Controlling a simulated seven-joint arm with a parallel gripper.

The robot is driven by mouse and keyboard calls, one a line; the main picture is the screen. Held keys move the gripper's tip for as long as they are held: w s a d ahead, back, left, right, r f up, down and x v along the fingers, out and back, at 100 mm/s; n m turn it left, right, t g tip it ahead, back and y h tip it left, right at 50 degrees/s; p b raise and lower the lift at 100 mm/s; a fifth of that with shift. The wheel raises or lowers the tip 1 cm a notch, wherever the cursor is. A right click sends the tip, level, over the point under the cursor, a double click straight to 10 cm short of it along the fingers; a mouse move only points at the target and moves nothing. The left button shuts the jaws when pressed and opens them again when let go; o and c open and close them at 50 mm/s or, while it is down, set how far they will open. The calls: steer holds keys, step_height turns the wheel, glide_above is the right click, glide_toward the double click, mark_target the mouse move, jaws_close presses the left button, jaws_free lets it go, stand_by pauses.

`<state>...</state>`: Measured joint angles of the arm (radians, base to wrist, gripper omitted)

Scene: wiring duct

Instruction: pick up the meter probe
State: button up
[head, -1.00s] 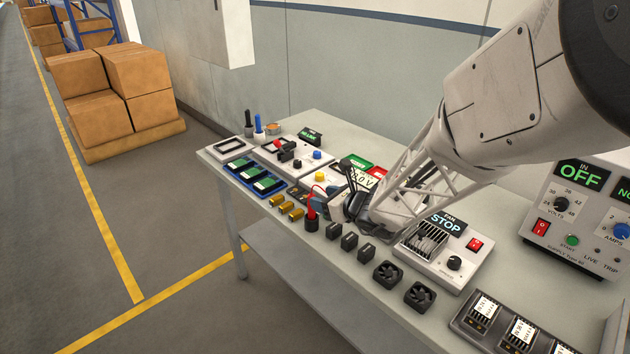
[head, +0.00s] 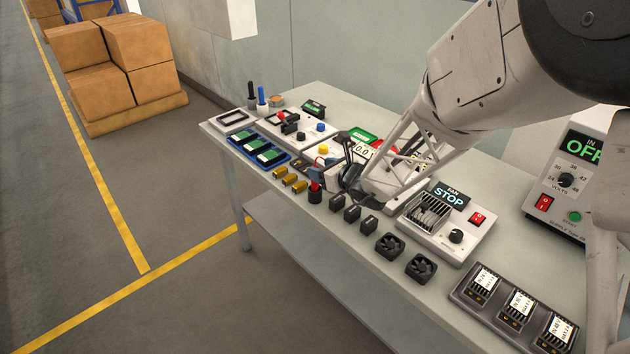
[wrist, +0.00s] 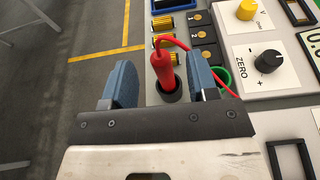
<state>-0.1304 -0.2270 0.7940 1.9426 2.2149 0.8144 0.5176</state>
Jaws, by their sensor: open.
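The meter probe (wrist: 165,70) is a red handle with a red lead, standing upright in a dark round holder (wrist: 170,92). In the wrist view it shows between the two blue fingers of my gripper (wrist: 160,82). The fingers are open, one on each side, with gaps visible between them and the probe.
A white meter panel (wrist: 265,60) with yellow and black knobs lies right of the probe. Brass cylinders (wrist: 160,22) lie beyond it. Several black blocks (head: 352,213) and two fans (head: 390,246) line the table's front edge. A fan unit (head: 455,225) stands to the right.

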stand_by(0.3)
steer(key=shift+f+x, duration=0.2)
steer(key=shift+x, duration=2.4)
steer(key=shift+c, duration=0.3)
jaws_close()
